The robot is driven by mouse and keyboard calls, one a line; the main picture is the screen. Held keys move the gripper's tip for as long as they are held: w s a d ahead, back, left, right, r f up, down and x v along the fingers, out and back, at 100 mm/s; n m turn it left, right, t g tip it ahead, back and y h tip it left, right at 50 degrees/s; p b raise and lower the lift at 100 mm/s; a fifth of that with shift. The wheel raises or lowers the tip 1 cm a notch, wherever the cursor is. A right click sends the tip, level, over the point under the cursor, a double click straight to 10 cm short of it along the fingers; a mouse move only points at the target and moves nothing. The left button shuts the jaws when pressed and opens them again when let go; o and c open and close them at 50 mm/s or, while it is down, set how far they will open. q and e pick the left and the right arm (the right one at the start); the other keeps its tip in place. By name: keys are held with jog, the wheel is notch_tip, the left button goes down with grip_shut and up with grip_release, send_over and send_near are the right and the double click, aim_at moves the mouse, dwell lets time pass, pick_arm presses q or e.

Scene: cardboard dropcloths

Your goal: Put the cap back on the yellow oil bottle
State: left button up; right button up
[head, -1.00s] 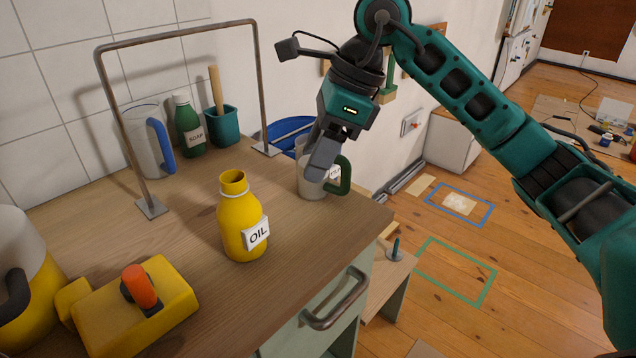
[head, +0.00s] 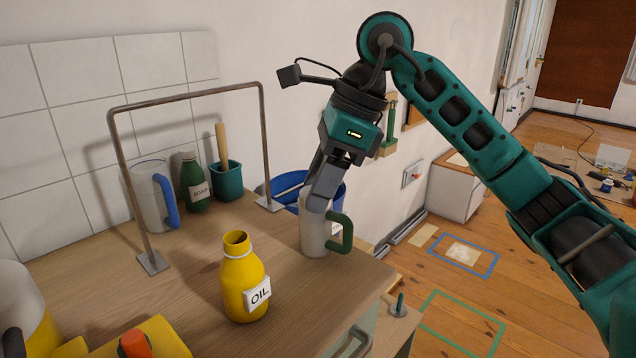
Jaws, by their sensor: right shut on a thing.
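The yellow oil bottle (head: 241,291) stands upright on the wooden worktop, its mouth open and uncapped. No cap shows in this view. My right gripper (head: 319,203) points down at the top of a pale mug (head: 314,239) with a green handle, right of and behind the bottle. Its fingers overlap the mug's rim in the picture. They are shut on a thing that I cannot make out. Whether the fingertips are inside the mug or in front of it is unclear. The mug stands on the worktop near its right edge. My left gripper is out of view.
A metal frame (head: 119,166) arches over the worktop behind the bottle. Behind it stand a blue-handled jug (head: 146,197), a green soap bottle (head: 192,185) and a teal pot (head: 227,182). A yellow block with an orange knob (head: 135,346) lies front left. Bare worktop surrounds the bottle.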

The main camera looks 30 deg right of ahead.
jog(key=a+f+n+g+h, duration=0.1)
jog(key=f+n+g, duration=0.1)
jog(key=f+n, duration=0.3)
jog(key=s+a+f+n+g+h, duration=0.1)
jog(key=f+n+g, duration=0.1)
jog(key=f+n, duration=0.4)
jog(key=s+a+f+n+g+h, duration=0.1)
jog(key=f+n, duration=0.4)
jog(key=n, duration=0.5)
jog(key=shift+s+a+f+g, duration=0.2)
jog(key=shift+f+g, duration=0.1)
jog(key=shift+g, duration=0.4)
jog(key=shift+s+d+f+n+h, duration=0.2)
jog(key=shift+f+n+h, duration=0.35)
jog(key=shift+n, duration=0.35)
jog(key=shift+s, duration=0.15)
